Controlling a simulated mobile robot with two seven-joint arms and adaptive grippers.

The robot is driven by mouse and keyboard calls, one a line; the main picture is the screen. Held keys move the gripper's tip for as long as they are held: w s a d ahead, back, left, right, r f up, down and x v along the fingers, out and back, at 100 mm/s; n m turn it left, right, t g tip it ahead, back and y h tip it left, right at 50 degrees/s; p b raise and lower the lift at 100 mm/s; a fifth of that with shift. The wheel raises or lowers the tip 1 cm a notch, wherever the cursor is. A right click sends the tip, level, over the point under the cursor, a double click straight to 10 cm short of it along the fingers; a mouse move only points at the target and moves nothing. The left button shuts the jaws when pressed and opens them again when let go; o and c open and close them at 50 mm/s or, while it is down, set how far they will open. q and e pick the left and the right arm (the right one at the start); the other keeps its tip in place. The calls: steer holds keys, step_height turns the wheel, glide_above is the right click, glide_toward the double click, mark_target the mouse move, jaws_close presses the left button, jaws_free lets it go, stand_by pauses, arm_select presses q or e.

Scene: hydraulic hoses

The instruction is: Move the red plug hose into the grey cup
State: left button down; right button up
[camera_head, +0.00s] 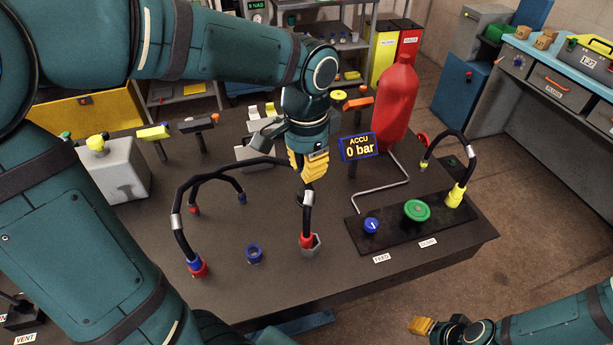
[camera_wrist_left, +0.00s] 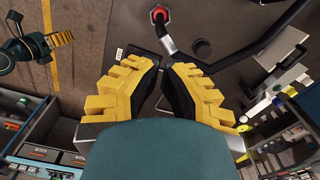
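The black hose (camera_head: 227,164) arches between two ends. Its red plug (camera_head: 307,240) stands upright in the mouth of the grey cup (camera_head: 311,248); how deep it sits I cannot tell. Its blue plug end (camera_head: 194,263) is at a red cup (camera_head: 200,271). My left gripper (camera_head: 307,180) is above the red plug end, pointing down. My right gripper (camera_head: 421,326) is low at the right, away from the table.
An empty blue cup (camera_head: 254,254) stands left of the grey cup. A smaller hose (camera_head: 213,178) arches behind. To the right are a control panel (camera_head: 390,230) with knobs, a bent metal pipe (camera_head: 380,188), a red accumulator (camera_head: 396,105) and a pressure display (camera_head: 360,147).

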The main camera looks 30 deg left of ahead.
mark_target(307, 214)
arm_select(q)
step_height(307, 214, down, 5)
steer(key=n, duration=1.3)
steer(key=shift+w+f, duration=0.1)
steer(key=shift+f, duration=0.1)
steer(key=n, duration=0.2)
steer(key=f+n, duration=0.1)
steer(key=shift+f+n, duration=0.15)
steer(key=shift+n, duration=0.25)
steer(key=shift+f+b, duration=2.45)
steer(key=shift+f, duration=0.6)
steer(key=shift+f+b, duration=0.7)
steer(key=shift+f, duration=0.2)
steer(key=shift+r, duration=0.15)
